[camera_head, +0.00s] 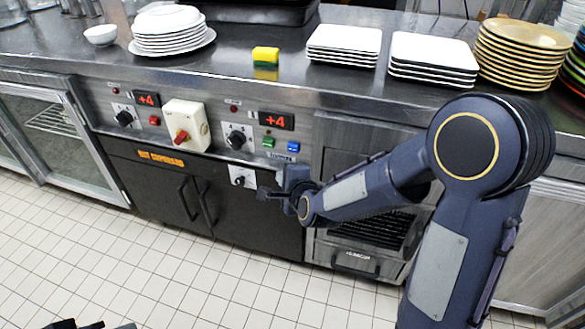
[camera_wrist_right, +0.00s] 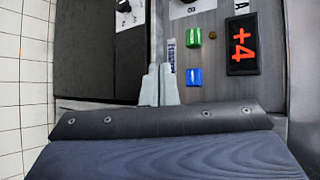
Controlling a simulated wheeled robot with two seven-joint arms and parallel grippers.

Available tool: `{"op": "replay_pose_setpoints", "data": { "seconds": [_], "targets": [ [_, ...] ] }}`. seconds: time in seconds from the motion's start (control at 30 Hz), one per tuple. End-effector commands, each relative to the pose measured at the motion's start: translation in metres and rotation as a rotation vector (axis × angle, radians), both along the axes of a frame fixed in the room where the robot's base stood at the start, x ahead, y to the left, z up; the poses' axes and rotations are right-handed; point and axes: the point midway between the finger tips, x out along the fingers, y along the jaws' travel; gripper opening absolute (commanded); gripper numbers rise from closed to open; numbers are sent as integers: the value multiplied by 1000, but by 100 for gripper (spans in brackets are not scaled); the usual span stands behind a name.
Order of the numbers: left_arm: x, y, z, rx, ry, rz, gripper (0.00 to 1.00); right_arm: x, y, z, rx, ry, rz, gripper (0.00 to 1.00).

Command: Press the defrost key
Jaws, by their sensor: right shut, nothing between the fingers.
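A blue key (camera_head: 293,147) and a green key (camera_head: 268,142) sit on the right control panel, below its red +4 display (camera_head: 276,121). In the wrist view the blue key (camera_wrist_right: 193,77) and green key (camera_wrist_right: 194,37) lie beside a small label (camera_wrist_right: 171,55), too small to read surely. I cannot tell which key is defrost. My right gripper (camera_head: 266,192) is shut and empty, in front of the panel and lower than the keys. Its fingertips (camera_wrist_right: 160,69) appear apart from both keys. A dark part at the bottom left edge may be my left gripper (camera_head: 80,324), mostly cut off.
Knobs (camera_head: 237,138), a red rotary switch (camera_head: 181,136) and a second +4 display (camera_head: 147,99) share the panel. Plates (camera_head: 172,37) and a yellow-green sponge (camera_head: 265,55) stand on the counter above. Dark cupboard doors (camera_head: 160,187) are below; the tiled floor is clear.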

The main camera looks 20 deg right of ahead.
Motion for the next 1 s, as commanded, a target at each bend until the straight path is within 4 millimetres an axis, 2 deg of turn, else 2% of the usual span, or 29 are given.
{"op": "replay_pose_setpoints", "data": {
  "seconds": [0.03,0.07,0.57,1.0],
  "targets": [
    [0,0,-8,0,0,0,36,4,2,-12,15,-9,-17,0],
    [0,0,-9,0,0,0,36,5,3,-13,23,-14,-26,0],
    [0,0,-7,0,-1,0,36,11,0,-12,36,-22,-40,0],
    [0,0,-8,0,0,0,36,58,-33,-13,35,-22,-39,0]
  ]
}}
